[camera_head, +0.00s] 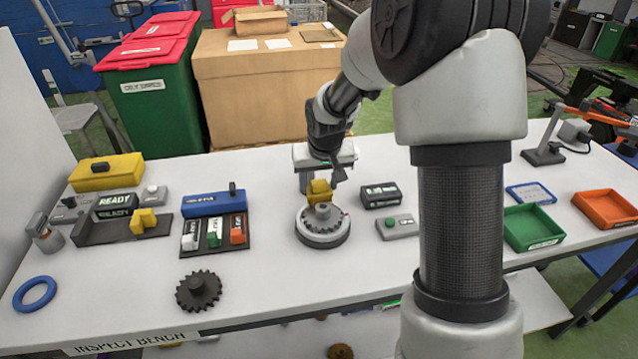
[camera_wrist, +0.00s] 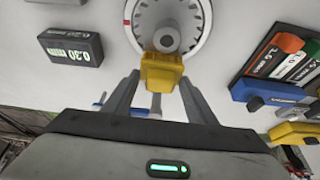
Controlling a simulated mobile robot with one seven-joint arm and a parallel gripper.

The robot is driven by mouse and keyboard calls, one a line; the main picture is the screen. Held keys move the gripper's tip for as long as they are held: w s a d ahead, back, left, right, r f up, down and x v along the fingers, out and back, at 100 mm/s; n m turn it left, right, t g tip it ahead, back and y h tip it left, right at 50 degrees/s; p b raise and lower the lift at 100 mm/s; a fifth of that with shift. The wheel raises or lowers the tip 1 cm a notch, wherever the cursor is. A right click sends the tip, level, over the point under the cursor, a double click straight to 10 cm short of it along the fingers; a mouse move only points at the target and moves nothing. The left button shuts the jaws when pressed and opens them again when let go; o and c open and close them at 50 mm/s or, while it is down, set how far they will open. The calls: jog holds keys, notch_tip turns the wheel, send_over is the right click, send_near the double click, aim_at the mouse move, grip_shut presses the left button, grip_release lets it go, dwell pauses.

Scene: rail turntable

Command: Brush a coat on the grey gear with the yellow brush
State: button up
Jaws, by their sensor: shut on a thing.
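My gripper (camera_head: 321,178) is shut on the yellow brush (camera_head: 319,191) and holds it just above the turntable. In the wrist view the yellow brush (camera_wrist: 163,73) sits between my two fingers. The grey gear (camera_head: 322,222) lies on the round turntable (camera_head: 323,238), with a grey hub at its centre. The brush is over the gear's far side, close to the hub. I cannot tell whether its underside touches the gear. The gear also shows beyond the brush in the wrist view (camera_wrist: 190,18).
A dark gear (camera_head: 198,291) and a blue ring (camera_head: 34,294) lie at the front left. A block rack (camera_head: 214,250) stands left of the turntable. A dark display (camera_head: 381,195) and a grey button box (camera_head: 397,228) stand right of it. Green (camera_head: 533,228) and orange (camera_head: 605,207) trays are farther right.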

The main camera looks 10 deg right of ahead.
jog(key=shift+r+p, duration=1.8)
jog(key=shift+r, duration=1.25)
jog(key=s+f+p, duration=0.2)
jog(key=s+p, duration=0.2)
jog(key=s, duration=0.9)
jog(key=shift+s+f+p, duration=0.3)
jog(key=shift+s, duration=0.1)
notch_tip(320, 180, up, 2)
jog(key=b, duration=0.3)
send_over(319, 182)
jog(key=shift+s+r, duration=0.1)
jog(key=shift+s, duration=0.15)
jog(key=shift+w+r, duration=0.2)
jog(key=shift+w, duration=0.15)
